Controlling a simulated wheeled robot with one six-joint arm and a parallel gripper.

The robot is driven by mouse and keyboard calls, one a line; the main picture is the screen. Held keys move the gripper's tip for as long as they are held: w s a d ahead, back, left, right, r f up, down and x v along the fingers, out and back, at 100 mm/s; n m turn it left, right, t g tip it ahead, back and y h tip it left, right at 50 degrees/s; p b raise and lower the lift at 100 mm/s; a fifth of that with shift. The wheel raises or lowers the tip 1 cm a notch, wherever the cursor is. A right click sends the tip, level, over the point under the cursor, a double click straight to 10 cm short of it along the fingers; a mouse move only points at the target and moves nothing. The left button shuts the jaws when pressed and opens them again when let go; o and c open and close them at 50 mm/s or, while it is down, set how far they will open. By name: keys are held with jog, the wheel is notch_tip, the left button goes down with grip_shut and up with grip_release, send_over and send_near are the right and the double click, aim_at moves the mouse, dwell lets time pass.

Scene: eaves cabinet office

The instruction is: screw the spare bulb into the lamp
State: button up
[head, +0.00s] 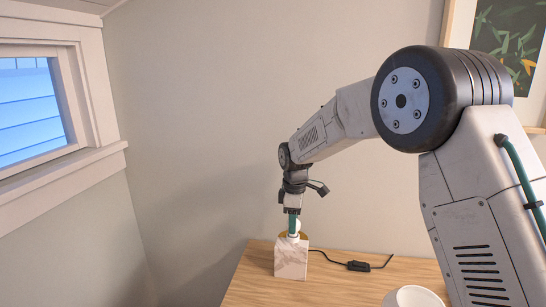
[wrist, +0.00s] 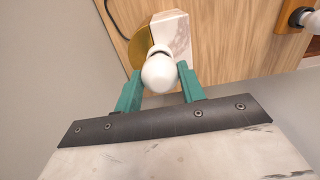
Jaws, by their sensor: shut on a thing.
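The spare bulb (wrist: 160,75) is a white globe between the green fingers of my gripper (wrist: 158,88), which is shut on it. Its narrower neck points toward the lamp. The lamp (head: 291,261) is a pale marble block with a brass disc (wrist: 143,47) behind it, on the table's far left. It also shows at the top of the wrist view (wrist: 180,40). In the head view my gripper (head: 293,225) points down right over the block, and the bulb is partly hidden by a finger. I cannot tell whether the bulb's neck touches the socket.
A black cord with an inline switch (head: 357,265) runs right from the lamp over the wooden table (head: 255,290). A white round vessel (head: 412,297) stands at the front edge of view. A white rounded thing with a dark collar (wrist: 299,17) is at the wrist view's right.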

jog(key=shift+m, duration=0.6)
jog(key=o, duration=0.7)
jog(key=shift+m, duration=0.5)
jog(key=o, duration=0.4)
